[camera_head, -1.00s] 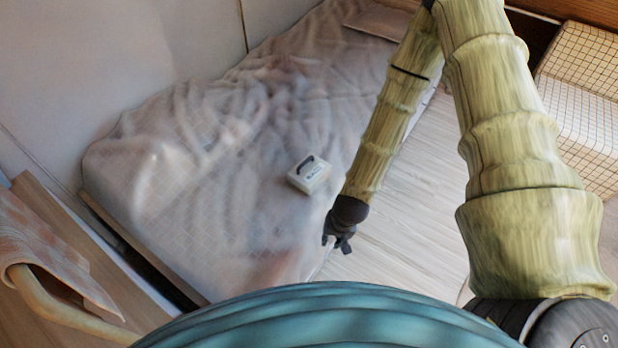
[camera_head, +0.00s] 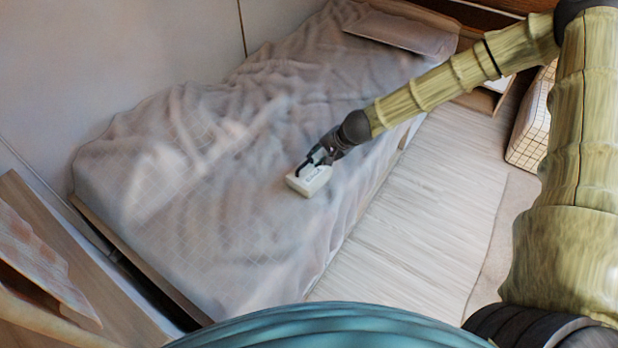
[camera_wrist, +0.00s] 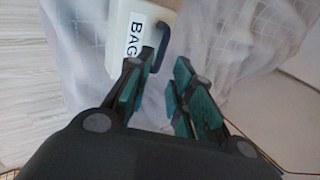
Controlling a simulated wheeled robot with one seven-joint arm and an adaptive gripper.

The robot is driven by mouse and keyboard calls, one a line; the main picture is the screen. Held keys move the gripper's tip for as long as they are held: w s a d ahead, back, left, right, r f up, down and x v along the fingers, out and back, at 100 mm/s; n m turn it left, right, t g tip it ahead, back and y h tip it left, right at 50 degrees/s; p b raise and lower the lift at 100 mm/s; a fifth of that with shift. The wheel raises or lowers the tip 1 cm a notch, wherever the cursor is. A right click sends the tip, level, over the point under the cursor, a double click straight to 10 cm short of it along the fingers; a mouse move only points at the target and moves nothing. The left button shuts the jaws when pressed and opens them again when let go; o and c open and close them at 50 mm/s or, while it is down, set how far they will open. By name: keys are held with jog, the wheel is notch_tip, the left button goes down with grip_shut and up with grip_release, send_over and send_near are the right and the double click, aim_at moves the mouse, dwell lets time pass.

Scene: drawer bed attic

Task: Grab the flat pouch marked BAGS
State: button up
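The flat pouch marked BAGS (camera_head: 309,180) is a small cream-white block with a dark handle, lying on the bed. In the wrist view the pouch (camera_wrist: 122,38) is at the top, with the letters "BAG" readable on its label and the dark blue handle on its right side. My gripper (camera_head: 318,158) is right at the pouch's upper side in the head view. In the wrist view my gripper (camera_wrist: 165,78) is open, its green-padded fingers apart with bedding between them. The handle is just beyond the fingertips; whether they touch it I cannot tell.
The bed (camera_head: 230,215) has a rumpled pale cover and a pillow (camera_head: 405,32) at its far end. A wooden board with a patterned cloth (camera_head: 38,250) is at the lower left. Bare wooden floor (camera_head: 420,215) lies right of the bed.

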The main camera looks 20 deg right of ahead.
aim_at(304, 165)
jog(key=shift+x, duration=2.3)
jog(key=shift+a+x, duration=0.15)
jog(key=shift+x, duration=0.6)
jog(key=shift+a+x, duration=0.15)
jog(key=shift+x, duration=0.65)
jog(key=shift+p+x, duration=0.3)
jog(key=shift+x, duration=0.65)
grip_shut()
